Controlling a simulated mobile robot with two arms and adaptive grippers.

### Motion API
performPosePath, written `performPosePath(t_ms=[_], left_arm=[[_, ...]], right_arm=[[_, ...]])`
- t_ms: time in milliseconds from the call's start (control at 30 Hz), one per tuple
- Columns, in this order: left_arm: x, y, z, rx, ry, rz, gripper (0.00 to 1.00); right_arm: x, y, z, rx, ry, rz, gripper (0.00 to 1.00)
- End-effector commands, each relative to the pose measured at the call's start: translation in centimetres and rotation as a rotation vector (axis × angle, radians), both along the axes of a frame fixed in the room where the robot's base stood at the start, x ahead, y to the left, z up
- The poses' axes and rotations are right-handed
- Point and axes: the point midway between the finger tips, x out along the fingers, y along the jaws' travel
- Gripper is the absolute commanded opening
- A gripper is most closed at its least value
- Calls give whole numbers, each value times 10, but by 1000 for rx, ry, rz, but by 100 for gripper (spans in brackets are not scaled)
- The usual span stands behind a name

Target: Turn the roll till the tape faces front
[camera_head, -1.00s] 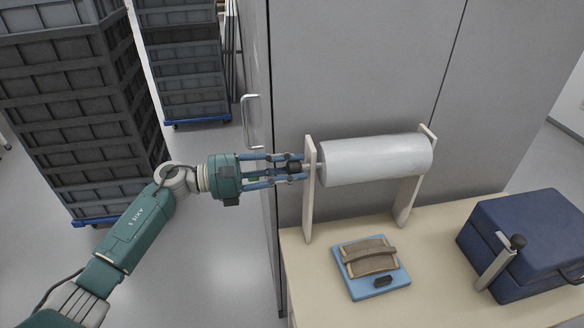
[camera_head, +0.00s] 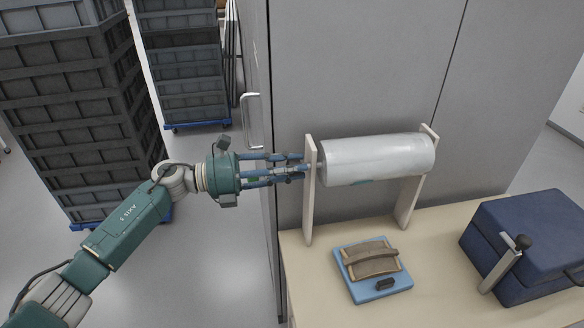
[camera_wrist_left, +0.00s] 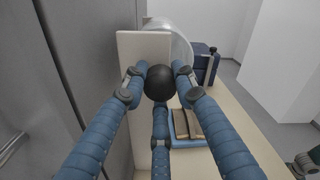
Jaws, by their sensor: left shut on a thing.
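A pale grey-white roll (camera_head: 375,158) lies level between the two cream uprights of a stand (camera_head: 309,205) on the table. My left gripper (camera_head: 293,168) is at the roll's left end, outside the left upright. Its three blue fingers are shut on a black round knob (camera_wrist_left: 160,82), seen between them in the left wrist view. In the head view the fingers mostly hide the knob.
A blue tray (camera_head: 351,289) with a brown curved piece (camera_head: 371,260) and a small black item lies in front of the stand. A dark blue case (camera_head: 535,235) with a lever stands at the right. Grey cabinets (camera_head: 350,70) stand close behind; stacked crates (camera_head: 75,110) at left.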

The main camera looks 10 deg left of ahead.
Motion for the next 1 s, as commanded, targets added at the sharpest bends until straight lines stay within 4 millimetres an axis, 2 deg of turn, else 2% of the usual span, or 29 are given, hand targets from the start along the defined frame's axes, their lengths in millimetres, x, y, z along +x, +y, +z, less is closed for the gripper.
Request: performPosePath(t_ms=[33,100,1000], left_arm=[[4,3,10,-26,30,11,1],[5,3,11,-53,92,12,1],[7,5,9,-380,869,13,1]], right_arm=[[0,0,2,0,0,0,0],[0,-1,4,-1,0,0,0],[0,-3,42,-4,0,1,0]])
